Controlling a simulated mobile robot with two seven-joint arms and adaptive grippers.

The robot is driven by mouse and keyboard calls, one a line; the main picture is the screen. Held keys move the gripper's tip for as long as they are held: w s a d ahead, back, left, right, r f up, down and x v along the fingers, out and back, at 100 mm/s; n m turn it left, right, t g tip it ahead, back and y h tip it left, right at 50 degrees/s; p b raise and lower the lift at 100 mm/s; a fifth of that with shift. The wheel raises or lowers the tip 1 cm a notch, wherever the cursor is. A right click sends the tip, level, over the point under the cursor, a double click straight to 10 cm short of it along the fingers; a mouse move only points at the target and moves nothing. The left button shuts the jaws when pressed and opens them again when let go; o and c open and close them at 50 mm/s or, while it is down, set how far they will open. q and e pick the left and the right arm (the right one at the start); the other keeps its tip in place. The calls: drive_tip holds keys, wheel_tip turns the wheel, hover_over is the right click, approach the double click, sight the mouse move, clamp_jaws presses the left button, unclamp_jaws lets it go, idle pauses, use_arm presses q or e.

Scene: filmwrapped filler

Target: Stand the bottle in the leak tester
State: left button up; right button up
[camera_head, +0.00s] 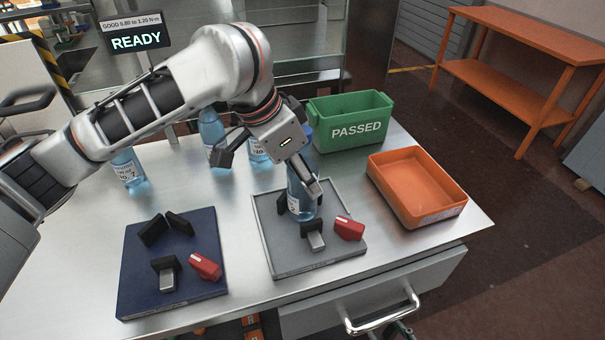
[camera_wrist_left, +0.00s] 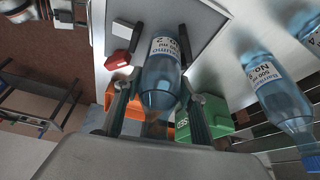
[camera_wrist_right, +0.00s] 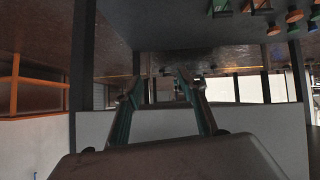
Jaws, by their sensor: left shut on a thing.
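The blue bottle (camera_head: 300,200) with a blue cap stands roughly upright over the grey plate, among black blocks; whether its base touches the plate is hidden. In the left wrist view the bottle (camera_wrist_left: 162,78), labelled 2, lies between the fingers of my left gripper (camera_wrist_left: 160,102), which is shut on it. The grey plate (camera_head: 277,258) also carries a grey metal block and a red lever (camera_head: 349,228). A similar dark blue plate (camera_head: 140,275) with black blocks and a red lever stands left. I cannot tell which is the leak tester. My right gripper (camera_wrist_right: 160,92) is open and empty.
Several other bottles (camera_head: 129,170) stand behind on the metal table. A green PASSED bin (camera_head: 349,133) is at the back right, and an orange tray (camera_head: 412,213) at the right. A READY display (camera_head: 136,38) stands at the back left. Bare tabletop separates the plates.

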use_arm(q)
drive_tip(key=o, duration=1.4)
drive_tip(key=shift+f, duration=0.15)
drive_tip(key=shift+o, duration=0.2)
drive_tip(key=p+v, duration=0.3)
drive_tip(key=v, duration=0.9)
drive_tip(key=shift+s, duration=0.15)
